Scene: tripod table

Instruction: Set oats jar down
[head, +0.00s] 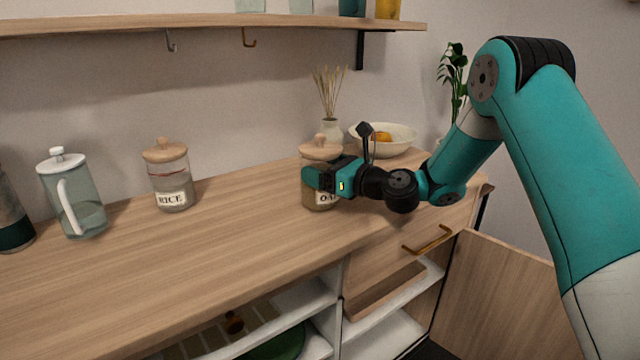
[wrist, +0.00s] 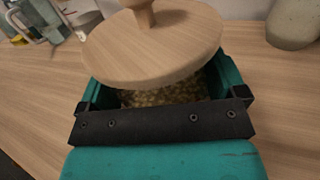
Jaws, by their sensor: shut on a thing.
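The oats jar (head: 320,150) is a glass jar with a wooden knobbed lid and a label partly hidden by my gripper. It is upright at the right part of the wooden counter. My gripper (head: 322,180) is shut around its body. In the wrist view the jar's round lid (wrist: 155,45) covers most of the space between the fingers, and pale oats (wrist: 165,93) show below it. The jar's base looks at or very near the counter top; I cannot tell whether it touches.
A rice jar (head: 170,175) and a glass pitcher (head: 75,195) stand on the counter (head: 230,240) to the left. A vase (head: 330,128) and white bowl (head: 395,138) stand behind. The counter between rice and oats is clear. A cabinet door (head: 500,290) hangs open below.

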